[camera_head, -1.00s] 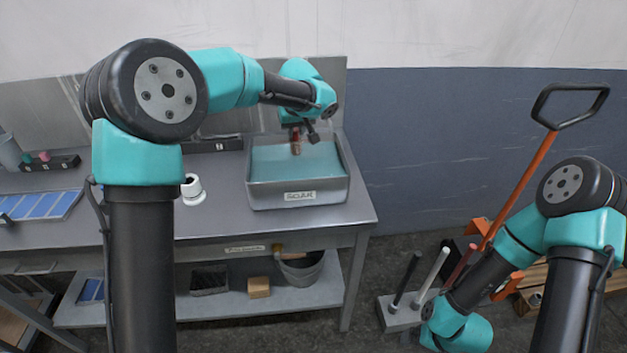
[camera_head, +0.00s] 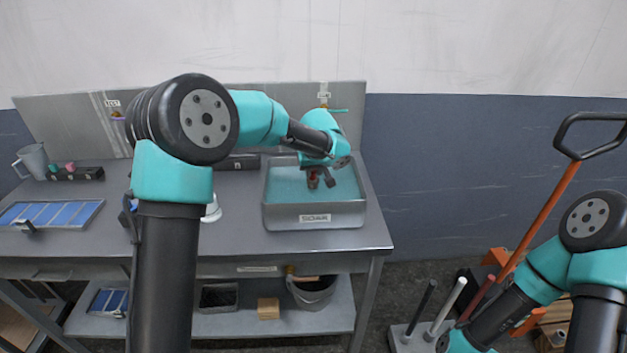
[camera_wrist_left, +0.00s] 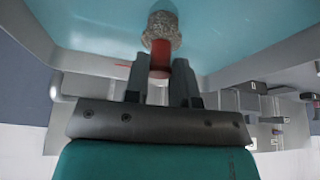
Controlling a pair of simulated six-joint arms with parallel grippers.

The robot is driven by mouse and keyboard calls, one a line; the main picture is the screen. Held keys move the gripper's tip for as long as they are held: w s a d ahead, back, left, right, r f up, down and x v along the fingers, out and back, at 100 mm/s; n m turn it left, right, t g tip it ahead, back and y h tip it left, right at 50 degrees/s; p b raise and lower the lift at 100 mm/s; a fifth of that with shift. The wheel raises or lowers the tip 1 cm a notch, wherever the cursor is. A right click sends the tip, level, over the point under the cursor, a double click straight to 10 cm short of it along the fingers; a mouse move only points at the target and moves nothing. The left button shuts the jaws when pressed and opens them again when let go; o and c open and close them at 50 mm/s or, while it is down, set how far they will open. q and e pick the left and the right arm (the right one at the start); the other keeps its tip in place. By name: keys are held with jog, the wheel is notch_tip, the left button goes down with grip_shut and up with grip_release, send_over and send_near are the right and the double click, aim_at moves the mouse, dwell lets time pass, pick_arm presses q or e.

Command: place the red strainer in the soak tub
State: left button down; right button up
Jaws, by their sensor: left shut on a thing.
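The soak tub (camera_head: 345,214) is a grey basin with a "SOAK" label, holding blue-green liquid, at the right end of the bench. My left gripper (camera_head: 320,184) is over the tub's inside and points down. In the left wrist view the gripper (camera_wrist_left: 161,88) is shut on the red strainer (camera_wrist_left: 159,57). The strainer shows a red body between the fingers and a grey mesh-like end (camera_wrist_left: 161,28) toward the blue surface. I cannot tell whether the mesh end touches the liquid. My right gripper is outside the frames.
A grey jug (camera_head: 35,160), a blue-panelled tray (camera_head: 50,213) and a white round item (camera_head: 212,210) stand on the bench left of the tub. The tub walls surround my left gripper. A bucket (camera_head: 315,290) is on the shelf below.

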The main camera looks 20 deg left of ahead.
aim_at(314, 179)
pick_arm(q)
jog(key=shift+f, duration=1.85)
jog(key=shift+f, duration=0.1)
jog(key=c, duration=1)
grip_release()
jog(key=shift+o, duration=0.2)
jog(key=v, duration=1.2)
